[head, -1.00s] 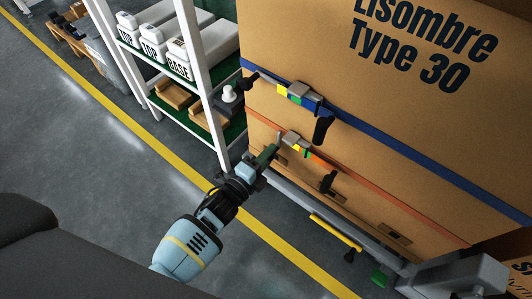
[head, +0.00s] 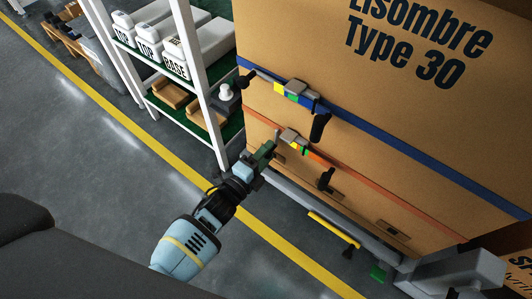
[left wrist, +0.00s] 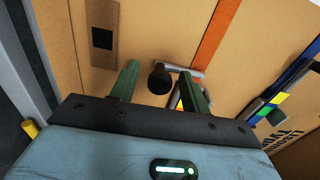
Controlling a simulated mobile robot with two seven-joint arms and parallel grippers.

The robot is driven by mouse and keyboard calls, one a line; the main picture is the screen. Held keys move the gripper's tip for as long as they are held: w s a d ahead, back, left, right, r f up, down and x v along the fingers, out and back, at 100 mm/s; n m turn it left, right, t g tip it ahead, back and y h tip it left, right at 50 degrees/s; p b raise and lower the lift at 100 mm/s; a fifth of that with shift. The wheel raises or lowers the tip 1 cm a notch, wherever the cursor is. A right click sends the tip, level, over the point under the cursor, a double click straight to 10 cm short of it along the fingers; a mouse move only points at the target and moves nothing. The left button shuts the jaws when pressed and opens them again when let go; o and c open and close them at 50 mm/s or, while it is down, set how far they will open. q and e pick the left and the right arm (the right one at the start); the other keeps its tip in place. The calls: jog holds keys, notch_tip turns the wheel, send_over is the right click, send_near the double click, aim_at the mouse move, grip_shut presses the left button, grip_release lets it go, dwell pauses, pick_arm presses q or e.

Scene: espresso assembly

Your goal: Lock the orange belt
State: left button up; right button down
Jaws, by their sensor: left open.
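The orange belt (head: 375,192) runs across the lower part of the big cardboard box, and also shows at the top of the left wrist view (left wrist: 216,40). Its grey buckle (head: 293,137) has yellow and green marks. My left gripper (head: 268,155) is at the box's left side, just left of the buckle. In the left wrist view its green fingers (left wrist: 160,90) are apart, with a round black knob (left wrist: 159,79) on a grey bar between them. I cannot tell whether they touch it. My right gripper is not in view.
A blue belt (head: 400,152) with its own buckle (head: 296,90) and black handle (head: 320,126) crosses the cardboard box (head: 400,110) above. A white shelf (head: 197,80) with bins stands left. A yellow bar (head: 333,229) sits low in front of the box. Floor is clear at left.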

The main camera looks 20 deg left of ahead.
pick_arm(q)
jog(key=p+v, duration=0.2)
jog(key=v, duration=0.5)
jog(key=shift+s, duration=0.25)
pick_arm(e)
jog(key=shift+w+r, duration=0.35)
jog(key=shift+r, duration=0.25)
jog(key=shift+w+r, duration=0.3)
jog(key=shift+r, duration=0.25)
pick_arm(q)
jog(key=shift+a, duration=0.1)
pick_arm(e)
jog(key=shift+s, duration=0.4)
